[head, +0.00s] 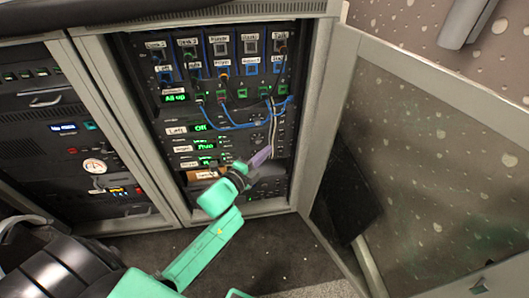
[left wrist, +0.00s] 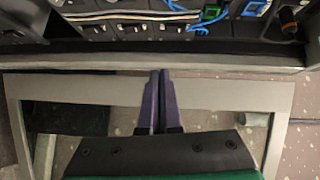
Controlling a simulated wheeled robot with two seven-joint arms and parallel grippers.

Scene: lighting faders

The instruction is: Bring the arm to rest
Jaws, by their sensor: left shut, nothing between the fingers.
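My left gripper (head: 263,155) comes in from the lower left in the head view, in front of the lower part of the open rack (head: 306,130). Its purple fingers are together and empty. In the left wrist view the shut fingers (left wrist: 158,82) point at the rack's frame edge, and I see nothing between them. The fader panel (head: 222,62) in the upper rack has small labelled modules. Below it a green display (head: 176,98) reads "All up", and another (head: 201,127) reads "Off". The gripper hides part of the lower units. My right gripper is not in view.
The rack's glazed door (head: 420,120) stands open at the right. Blue cables (head: 240,127) loop across the panel front near my left fingers. A second rack (head: 90,190) stands at the left. The dark floor (head: 300,255) in front looks clear.

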